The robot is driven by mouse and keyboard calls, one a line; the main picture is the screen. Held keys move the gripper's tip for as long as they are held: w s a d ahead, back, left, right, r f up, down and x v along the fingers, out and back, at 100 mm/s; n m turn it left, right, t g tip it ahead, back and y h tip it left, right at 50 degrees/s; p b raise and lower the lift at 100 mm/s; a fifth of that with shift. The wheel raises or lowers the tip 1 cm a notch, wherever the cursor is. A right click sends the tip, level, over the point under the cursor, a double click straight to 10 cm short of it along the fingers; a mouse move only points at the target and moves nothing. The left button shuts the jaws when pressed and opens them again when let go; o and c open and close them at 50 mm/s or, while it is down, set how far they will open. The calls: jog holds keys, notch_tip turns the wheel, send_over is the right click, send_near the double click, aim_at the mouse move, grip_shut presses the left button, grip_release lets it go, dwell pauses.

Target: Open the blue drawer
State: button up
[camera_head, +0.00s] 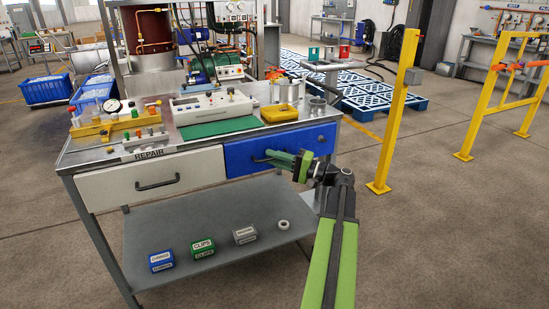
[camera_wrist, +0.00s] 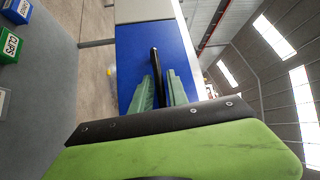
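The blue drawer (camera_head: 235,158) is shut, its front level with the white drawer beside it under the worktop. It also fills the middle of the wrist view (camera_wrist: 130,62). Its black bar handle (camera_wrist: 156,72) runs lengthwise between my gripper's two green fingers. My gripper (camera_head: 275,157) is at the handle in the head view and hides part of it. In the wrist view my gripper (camera_wrist: 160,82) is open, with one finger on each side of the handle and visible gaps. Whether the fingertips reach past the bar is hard to tell.
The white drawer (camera_head: 150,181) with its own handle is to the left. The worktop (camera_head: 80,151) carries gauges, a yellow container (camera_head: 280,113) and metal cups. The lower shelf (camera_head: 215,262) holds labelled boxes and a ring. A yellow post (camera_head: 393,125) stands right; floor in front is clear.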

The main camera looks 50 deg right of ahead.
grip_shut()
dwell(1.4)
